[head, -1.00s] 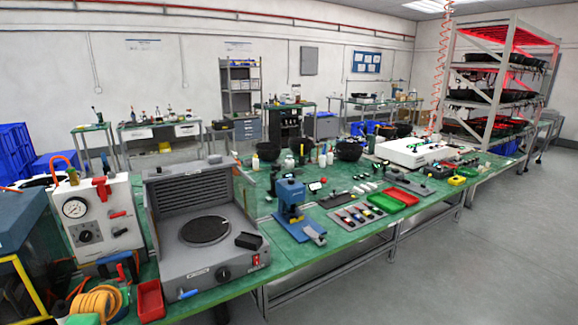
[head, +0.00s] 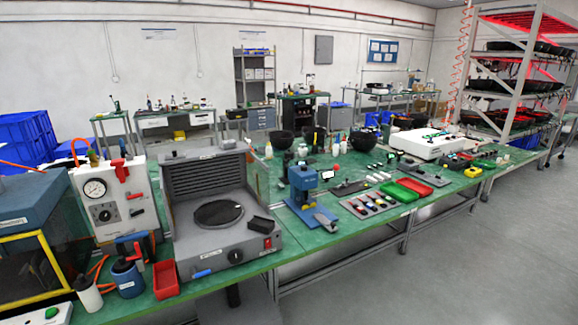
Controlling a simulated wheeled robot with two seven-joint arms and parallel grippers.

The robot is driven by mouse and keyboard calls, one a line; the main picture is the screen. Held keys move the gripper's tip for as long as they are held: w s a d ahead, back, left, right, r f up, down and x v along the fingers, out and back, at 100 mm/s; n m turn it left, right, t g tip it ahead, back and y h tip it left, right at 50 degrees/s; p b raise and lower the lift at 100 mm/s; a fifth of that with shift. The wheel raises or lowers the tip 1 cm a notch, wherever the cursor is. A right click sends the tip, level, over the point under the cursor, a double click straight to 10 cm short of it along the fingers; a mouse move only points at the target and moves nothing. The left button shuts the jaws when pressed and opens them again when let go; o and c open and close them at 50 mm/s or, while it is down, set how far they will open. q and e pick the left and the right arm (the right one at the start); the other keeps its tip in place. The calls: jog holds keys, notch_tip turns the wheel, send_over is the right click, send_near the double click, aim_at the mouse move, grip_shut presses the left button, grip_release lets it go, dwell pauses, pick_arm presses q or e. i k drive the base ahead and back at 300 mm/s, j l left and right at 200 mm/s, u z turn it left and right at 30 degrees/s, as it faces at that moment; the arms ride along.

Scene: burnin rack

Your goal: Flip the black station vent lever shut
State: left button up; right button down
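A white station box (head: 113,222) with a round gauge (head: 95,189) stands at the left of the green bench in the head view. A black knob (head: 104,214) is below the gauge. On the right of its front face a small black lever (head: 137,212) sticks out roughly sideways, below a red lever (head: 135,196). The black lever is small, and I cannot tell whether it is open or shut. Neither of my grippers is in view.
A grey hotplate unit (head: 236,247) stands right of the box. In front are a red tray (head: 166,279), a blue jar (head: 127,280) and a white bottle (head: 87,296). A yellow-framed blue-grey enclosure (head: 36,212) is at the left. Floor in front of the bench at right is clear.

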aim_at(132, 214)
jog(key=i+j, duration=0.15)
jog(key=j, duration=0.25)
jog(key=i+j, duration=0.1)
jog(key=j, duration=0.25)
jog(key=i+j, duration=0.15)
jog(key=j, duration=0.25)
